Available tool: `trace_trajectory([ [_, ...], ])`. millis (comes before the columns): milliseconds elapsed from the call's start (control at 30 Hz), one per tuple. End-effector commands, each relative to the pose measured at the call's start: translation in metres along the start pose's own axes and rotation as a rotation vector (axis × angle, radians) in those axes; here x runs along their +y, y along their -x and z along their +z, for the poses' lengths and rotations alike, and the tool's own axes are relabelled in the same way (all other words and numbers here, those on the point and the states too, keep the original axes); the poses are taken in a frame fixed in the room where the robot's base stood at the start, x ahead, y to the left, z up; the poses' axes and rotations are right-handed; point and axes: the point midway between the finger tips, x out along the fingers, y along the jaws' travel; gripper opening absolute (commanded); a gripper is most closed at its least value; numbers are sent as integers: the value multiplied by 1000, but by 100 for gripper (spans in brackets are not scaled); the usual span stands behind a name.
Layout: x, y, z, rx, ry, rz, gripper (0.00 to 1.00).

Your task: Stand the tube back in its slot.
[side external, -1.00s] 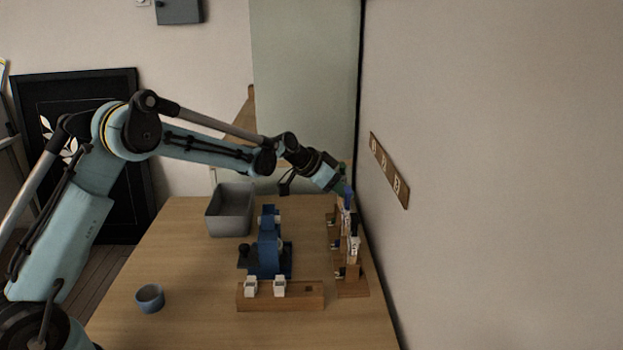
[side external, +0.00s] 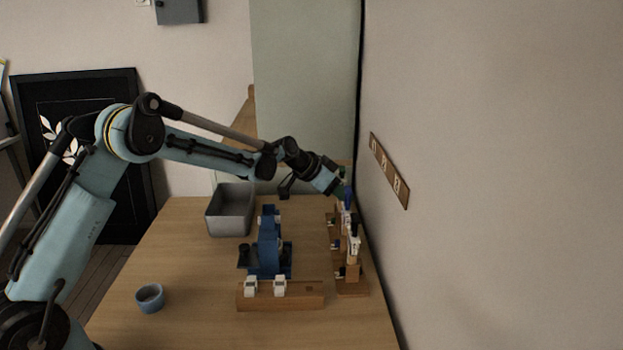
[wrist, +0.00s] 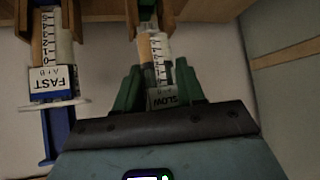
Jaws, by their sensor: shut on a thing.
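My gripper (wrist: 158,90) has green fingers, closed on a tube (wrist: 152,50) with a printed scale and a label reading SLOW. The tube's far end lies between two wooden prongs of the rack (wrist: 180,10); whether it is seated fully I cannot tell. A second tube (wrist: 50,45), labelled FAST with a blue plunger, sits between prongs to the left, apart from my fingers. In the side view my gripper (side external: 342,182) is at the far end of the wooden rack (side external: 352,290), where the held tube is mostly hidden.
A blue device (side external: 268,245) stands left of the rack. A wooden block (side external: 300,298) with white pieces lies in front. A grey bin (side external: 230,215) and a blue cup (side external: 150,297) stand further left. A wall rises close to the right of the rack.

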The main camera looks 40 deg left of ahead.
Motion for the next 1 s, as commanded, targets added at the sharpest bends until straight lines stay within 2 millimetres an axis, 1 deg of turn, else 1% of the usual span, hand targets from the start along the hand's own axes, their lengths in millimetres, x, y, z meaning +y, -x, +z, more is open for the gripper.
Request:
trace_trajectory([
  [500,0,-8,8,0,0,0,4],
  [1000,0,-8,8,0,0,0,4],
])
